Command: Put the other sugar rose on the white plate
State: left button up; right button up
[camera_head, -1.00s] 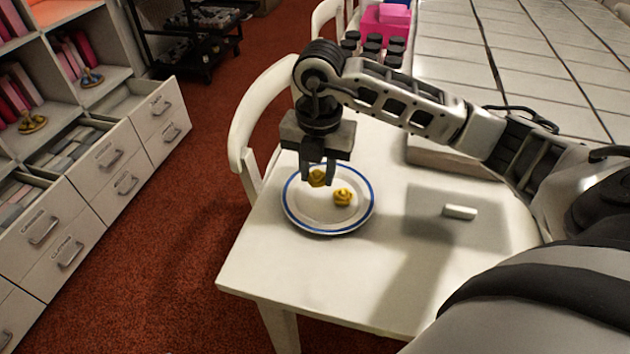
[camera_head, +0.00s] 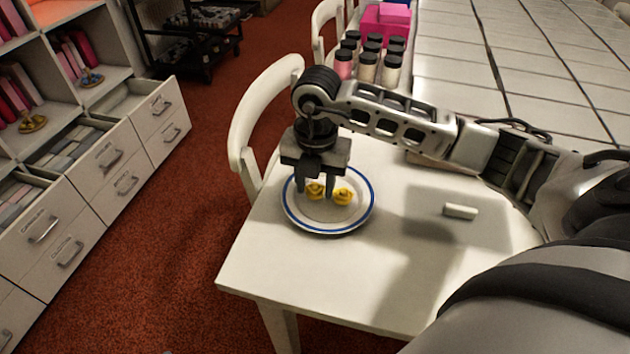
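The white plate (camera_head: 327,226) with a blue rim sits near the left corner of the white table. One yellow sugar rose (camera_head: 343,196) rests on its right half. My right gripper (camera_head: 316,193) points down over the plate's left half. Its fingers stand on either side of the other yellow sugar rose (camera_head: 315,191) and look shut on it. That rose is at the plate's surface, just left of the first one; whether it bears on the plate is hard to see. My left gripper is not in view.
Several black-lidded jars (camera_head: 367,68) and a pink box (camera_head: 386,18) stand at the back. A white chair (camera_head: 243,135) is behind the plate. The table's front is clear.

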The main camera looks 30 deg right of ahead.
aim_at(316, 187)
notch_tip(316, 187, up, 12)
jog(key=shift+r+p, duration=0.2)
jog(key=shift+p, duration=0.15)
jog(key=shift+s, duration=0.1)
dwell(0.4)
